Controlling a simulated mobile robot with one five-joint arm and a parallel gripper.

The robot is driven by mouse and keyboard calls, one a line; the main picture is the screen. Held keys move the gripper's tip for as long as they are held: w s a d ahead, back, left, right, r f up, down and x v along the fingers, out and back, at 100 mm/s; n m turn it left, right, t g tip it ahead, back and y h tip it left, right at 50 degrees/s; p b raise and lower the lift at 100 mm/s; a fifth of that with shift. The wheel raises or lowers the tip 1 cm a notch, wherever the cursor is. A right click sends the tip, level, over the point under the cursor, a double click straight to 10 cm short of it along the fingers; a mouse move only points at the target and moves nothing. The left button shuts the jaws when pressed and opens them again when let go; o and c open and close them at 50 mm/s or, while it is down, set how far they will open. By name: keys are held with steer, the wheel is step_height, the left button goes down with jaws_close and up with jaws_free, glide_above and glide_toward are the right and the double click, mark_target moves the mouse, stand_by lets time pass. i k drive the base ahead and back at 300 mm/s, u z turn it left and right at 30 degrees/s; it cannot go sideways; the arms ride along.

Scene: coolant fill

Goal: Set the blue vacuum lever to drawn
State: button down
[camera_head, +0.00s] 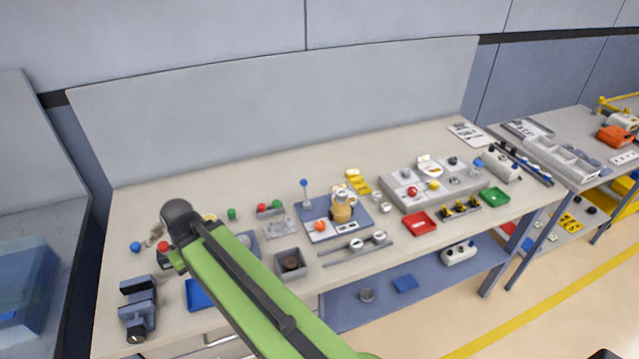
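A lever with a blue ball (304,183) on a thin upright stem stands at the back left of a blue-grey plate (353,208) on the bench. It looks about upright; I cannot read any marking of its positions. A brass-coloured vessel (341,209) and an orange-red knob (320,226) sit on the same plate, to the right and in front of the lever. My green arm reaches in from the bottom, with its dark joint to the left of the lever and well apart from it. My gripper cannot be made out; nothing of mine touches the lever.
A grey open box (292,264), a slotted rail (355,250) and a red tray (420,223) lie in front of and beside the plate. A grey control block (400,196) is to the right. A vise (138,305) stands at the front left. The back bench strip is clear.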

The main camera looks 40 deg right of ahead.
mark_target(304, 182)
steer(key=u, duration=0.15)
steer(key=k, duration=0.35)
steer(key=u, duration=2.3)
steer(key=k, duration=2)
steer(key=z, duration=1.35)
steer(key=i, duration=1)
steer(key=u, duration=0.1)
